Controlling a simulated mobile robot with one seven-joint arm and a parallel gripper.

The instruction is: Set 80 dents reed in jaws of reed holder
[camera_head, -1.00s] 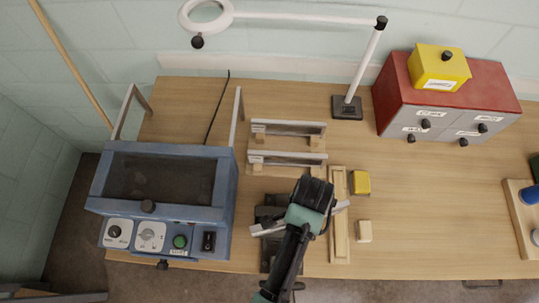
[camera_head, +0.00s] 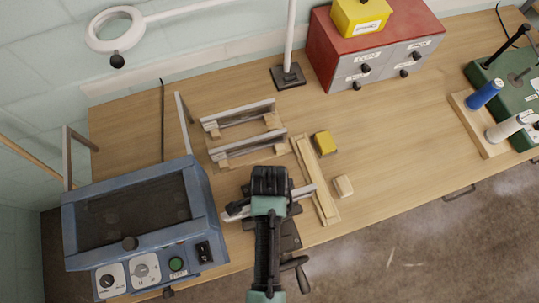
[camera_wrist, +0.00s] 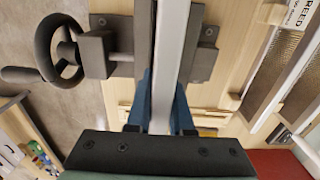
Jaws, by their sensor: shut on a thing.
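My gripper (camera_head: 269,190) is shut on a long light-grey reed, whose right end (camera_head: 304,191) sticks out beside it in the head view. In the wrist view the blue fingers (camera_wrist: 162,105) stand on either side of the reed (camera_wrist: 170,50). The dark reed holder (camera_head: 288,236) is under and beside my gripper. In the wrist view the reed runs between its two dark jaws (camera_wrist: 144,40); I cannot tell how deep it sits. The holder's handwheel (camera_wrist: 60,48) is at the left. My gripper hides much of the holder in the head view.
A wooden rack with other reeds (camera_head: 250,145) stands behind. A blue machine (camera_head: 140,215) is left. Red drawers (camera_head: 375,45) and a lamp base (camera_head: 287,76) are behind.

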